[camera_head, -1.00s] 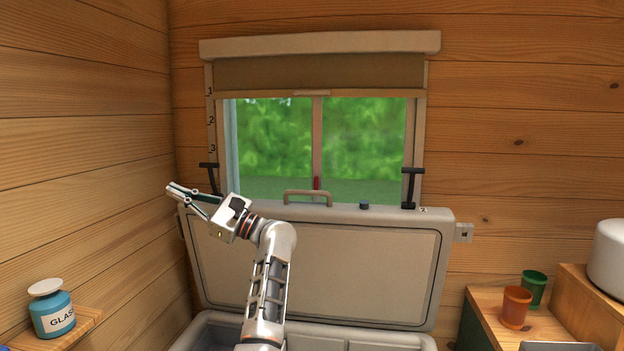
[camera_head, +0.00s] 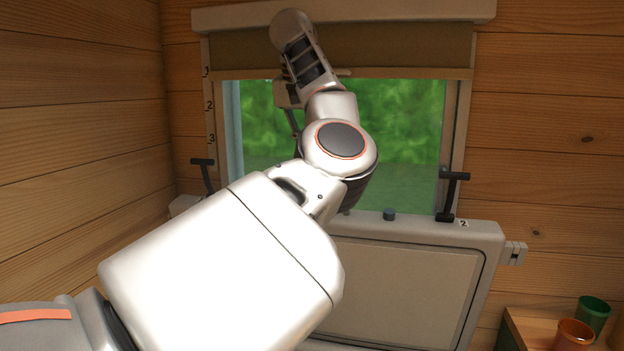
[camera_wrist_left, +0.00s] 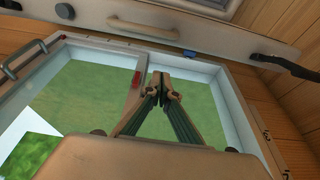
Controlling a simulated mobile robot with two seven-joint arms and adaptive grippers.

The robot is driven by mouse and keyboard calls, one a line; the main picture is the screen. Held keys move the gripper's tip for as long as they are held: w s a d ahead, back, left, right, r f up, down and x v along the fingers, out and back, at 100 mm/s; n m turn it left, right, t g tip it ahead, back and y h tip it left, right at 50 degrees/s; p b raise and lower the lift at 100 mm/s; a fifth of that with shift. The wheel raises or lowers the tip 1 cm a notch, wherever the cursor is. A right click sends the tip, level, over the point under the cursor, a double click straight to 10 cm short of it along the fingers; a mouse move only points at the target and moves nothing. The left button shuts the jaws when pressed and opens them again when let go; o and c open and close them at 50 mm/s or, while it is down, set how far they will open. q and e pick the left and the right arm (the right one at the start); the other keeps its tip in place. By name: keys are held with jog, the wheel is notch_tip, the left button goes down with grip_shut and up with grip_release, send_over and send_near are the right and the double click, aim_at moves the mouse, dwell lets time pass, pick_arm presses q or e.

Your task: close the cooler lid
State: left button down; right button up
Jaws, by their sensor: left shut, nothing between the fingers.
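The cooler lid (camera_head: 405,285) stands open, nearly upright below the window in the head view. My left arm hides its left half. A dark round knob (camera_head: 389,214) and a black latch (camera_head: 451,195) show along its top edge. My left gripper (camera_wrist_left: 160,78) is shut and empty in the left wrist view. Its fingers point toward the lid's top edge (camera_wrist_left: 228,38) and the lid handle (camera_wrist_left: 144,24), apart from both. In the head view most of the gripper is hidden behind my arm, high before the window. The cooler body is not visible.
The window (camera_head: 405,140) with its blind (camera_head: 420,45) is close behind my arm. A green cup (camera_head: 593,312) and an orange cup (camera_head: 573,335) stand on a shelf at lower right. A wooden wall (camera_head: 80,130) bounds the left side.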

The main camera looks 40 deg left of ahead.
pick_arm(q)
jog(key=f, duration=0.9)
jog(key=shift+w+d+p, duration=0.15)
jog(key=shift+d+p, duration=0.1)
jog(key=shift+p, duration=0.1)
jog(key=shift+s+d, duration=0.15)
jog(key=shift+s, duration=0.4)
jog(key=shift+s+f, duration=0.1)
